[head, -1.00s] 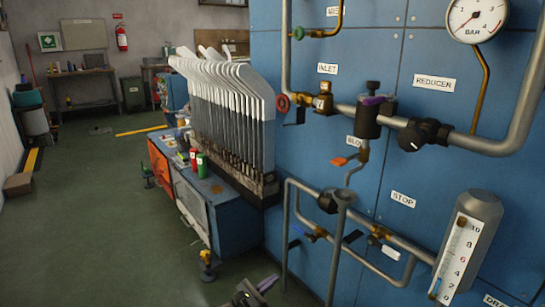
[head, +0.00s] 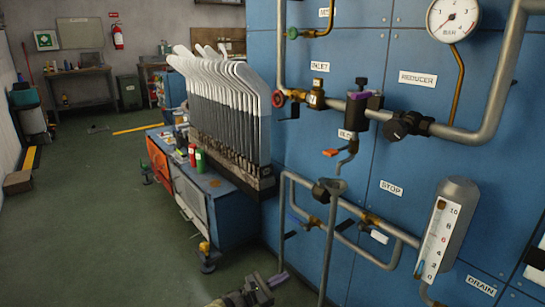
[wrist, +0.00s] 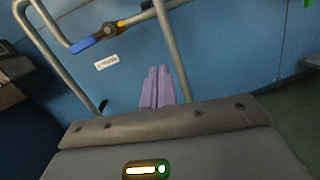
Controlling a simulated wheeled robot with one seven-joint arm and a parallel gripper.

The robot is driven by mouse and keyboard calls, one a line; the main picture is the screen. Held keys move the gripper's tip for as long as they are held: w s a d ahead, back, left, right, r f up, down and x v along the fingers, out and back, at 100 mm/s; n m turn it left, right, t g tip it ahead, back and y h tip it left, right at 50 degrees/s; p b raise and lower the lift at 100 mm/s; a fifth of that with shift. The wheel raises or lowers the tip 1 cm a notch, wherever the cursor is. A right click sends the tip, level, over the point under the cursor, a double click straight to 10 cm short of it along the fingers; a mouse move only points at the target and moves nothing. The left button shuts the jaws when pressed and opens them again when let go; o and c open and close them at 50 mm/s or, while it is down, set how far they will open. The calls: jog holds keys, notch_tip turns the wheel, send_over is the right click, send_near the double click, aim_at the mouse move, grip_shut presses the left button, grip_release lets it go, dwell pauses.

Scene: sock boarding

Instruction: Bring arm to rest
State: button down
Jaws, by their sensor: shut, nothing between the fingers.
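My gripper (head: 279,280) shows at the bottom of the head view, low in front of the blue wall panel and right of the blue cabinet. The rest of my arm is mostly out of the head view.
Grey pipes (head: 410,238) with valves and a gauge (head: 452,17) run along the panel. A blue-handled valve (wrist: 82,45) is near the fingers in the wrist view. A cabinet (head: 235,215) bears a row of white-topped boards (head: 225,90).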

jog(key=s+d+r+m+g+y+p, duration=0.1)
jog(key=s+d+r+m+g+y, duration=0.2)
jog(key=s+d+m+g, duration=0.3)
jog(key=s+d+r+m+g+y+p, duration=0.2)
jog(key=s+d+r+m+g+y, duration=0.15)
jog(key=d, duration=0.55)
jog(key=s+a+r+m+t+y+p, duration=0.1)
jog(key=s+r+m+y+p, duration=0.1)
jog(key=s+r+m+y, duration=0.6)
jog(key=s+a+r+m+t+y+p, duration=0.25)
jog(key=s+r+m, duration=0.25)
jog(key=s+r, duration=0.7)
notch_tip(320, 180, up, 35)
jog(key=s+g+p, duration=0.1)
jog(key=s+p, duration=0.1)
jog(key=p, duration=3.6)
jog(key=shift+d+r, duration=0.15)
jog(key=shift+d, duration=0.25)
